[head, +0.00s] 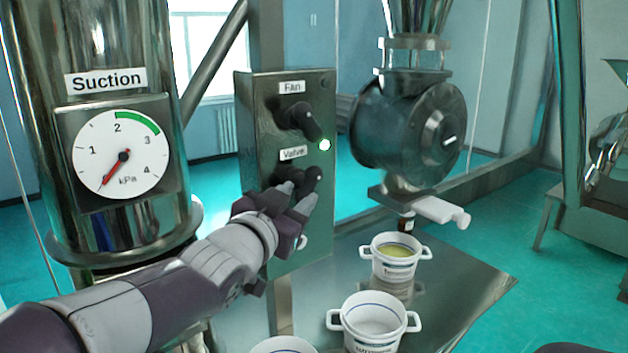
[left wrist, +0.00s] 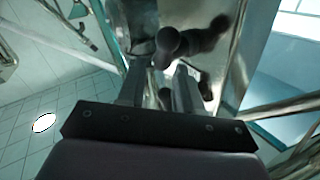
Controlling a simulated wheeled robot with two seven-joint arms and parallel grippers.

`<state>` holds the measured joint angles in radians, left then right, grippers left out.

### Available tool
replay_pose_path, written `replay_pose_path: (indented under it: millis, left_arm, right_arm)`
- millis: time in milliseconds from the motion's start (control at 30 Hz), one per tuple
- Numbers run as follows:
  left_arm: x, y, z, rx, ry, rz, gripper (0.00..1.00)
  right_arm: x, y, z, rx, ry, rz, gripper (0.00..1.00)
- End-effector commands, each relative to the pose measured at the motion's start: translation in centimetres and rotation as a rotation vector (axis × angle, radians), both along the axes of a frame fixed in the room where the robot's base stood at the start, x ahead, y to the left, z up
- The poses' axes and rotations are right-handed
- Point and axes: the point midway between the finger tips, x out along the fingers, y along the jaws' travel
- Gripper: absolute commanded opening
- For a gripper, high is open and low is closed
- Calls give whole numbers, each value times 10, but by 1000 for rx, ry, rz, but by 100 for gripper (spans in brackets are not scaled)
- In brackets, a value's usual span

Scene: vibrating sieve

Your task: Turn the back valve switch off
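The grey control box (head: 262,235) carries a black rotary switch labelled "Valve" (head: 312,174) and, above it, one labelled "Fan" (head: 304,119). Both handles point toward the lower or right side. My left gripper (head: 296,196) is at the valve switch, its fingers raised toward the switch and partly covering it. In the left wrist view the fingers (left wrist: 160,88) are apart, with a dark round-ended switch handle (left wrist: 168,40) just beyond the gap. I cannot tell whether a finger touches the handle. My right gripper is not in view.
A suction gauge (head: 121,153) on a steel column stands left, its needle near the low end. A lit light (head: 324,145) is on the box's right side. A rotary valve housing (head: 410,130) is right of it. White pots (head: 395,258) stand on the steel table (head: 465,275) below.

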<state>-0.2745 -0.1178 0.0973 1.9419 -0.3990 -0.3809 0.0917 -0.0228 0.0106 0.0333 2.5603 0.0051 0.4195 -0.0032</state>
Motion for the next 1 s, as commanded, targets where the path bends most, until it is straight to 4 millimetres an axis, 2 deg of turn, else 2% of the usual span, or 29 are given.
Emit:
replay_pose_path:
  millis: [100, 300, 467, 733, 833, 1000]
  left_arm:
    - [25, -11, 3, 1, 4, 0, 35]
    - [51, -22, 2, 1, 3, 1, 35]
    - [59, -26, 0, 1, 2, 2, 35]
    - [60, -26, 0, 1, 2, 2, 35]
    - [60, -26, 0, 1, 2, 2, 2]
    - [60, -26, 0, -1, 1, 1, 0]
  right_arm:
    - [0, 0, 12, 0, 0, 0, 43]
    - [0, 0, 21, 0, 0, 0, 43]
    - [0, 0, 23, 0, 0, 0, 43]
    - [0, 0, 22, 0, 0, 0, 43]
    - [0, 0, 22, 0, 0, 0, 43]
    - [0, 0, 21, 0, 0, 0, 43]
